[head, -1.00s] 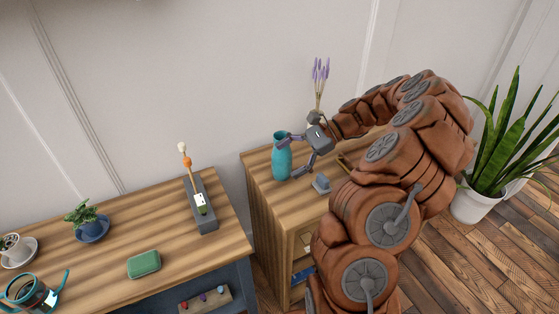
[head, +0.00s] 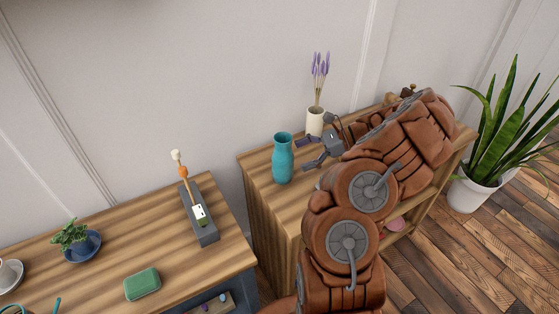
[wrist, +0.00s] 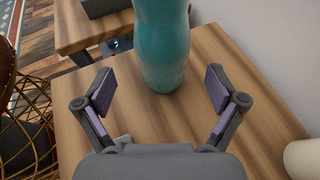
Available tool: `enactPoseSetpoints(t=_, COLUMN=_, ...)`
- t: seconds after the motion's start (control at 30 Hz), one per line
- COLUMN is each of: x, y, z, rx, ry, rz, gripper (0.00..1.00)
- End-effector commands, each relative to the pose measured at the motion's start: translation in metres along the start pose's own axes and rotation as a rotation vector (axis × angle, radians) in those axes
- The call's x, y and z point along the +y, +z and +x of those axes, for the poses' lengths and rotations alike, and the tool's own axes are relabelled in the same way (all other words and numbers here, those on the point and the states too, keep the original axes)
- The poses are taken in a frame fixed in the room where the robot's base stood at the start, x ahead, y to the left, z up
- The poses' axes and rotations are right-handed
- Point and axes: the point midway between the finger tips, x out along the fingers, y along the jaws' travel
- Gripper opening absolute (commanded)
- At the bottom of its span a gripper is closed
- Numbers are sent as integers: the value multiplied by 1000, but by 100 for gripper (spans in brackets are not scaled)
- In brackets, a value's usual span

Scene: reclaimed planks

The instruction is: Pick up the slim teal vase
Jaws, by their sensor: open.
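The slim teal vase (head: 283,158) stands upright on the wooden cabinet top (head: 262,171) in the head view. It also shows in the wrist view (wrist: 162,45), where its upper part is cut off by the top edge. My gripper (head: 306,153) is just to the right of the vase, apart from it. In the wrist view my gripper (wrist: 160,90) is open and empty, with one finger on each side and the vase ahead, roughly centred between them. The vase's base shows on the wood just beyond the fingertips.
A cream vase with lavender (head: 315,120) stands behind my gripper, close to it. A gold wire object (wrist: 25,120) is at the wrist view's left. A lower table at left holds a grey block (head: 201,212) and a green box (head: 142,284). A potted plant (head: 490,160) stands right.

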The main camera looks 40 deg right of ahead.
Motion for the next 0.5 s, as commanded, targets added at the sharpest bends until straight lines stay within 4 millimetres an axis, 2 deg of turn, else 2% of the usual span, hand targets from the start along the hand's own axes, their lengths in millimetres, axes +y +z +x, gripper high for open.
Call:
enactPoseSetpoints(t=0.27, x=0, y=2, z=18, rx=-1, ry=0, rz=1, gripper=95)
enactPoseSetpoints(t=0.5, x=-2, y=5, z=51, rx=-3, ry=6, rz=1, gripper=95)
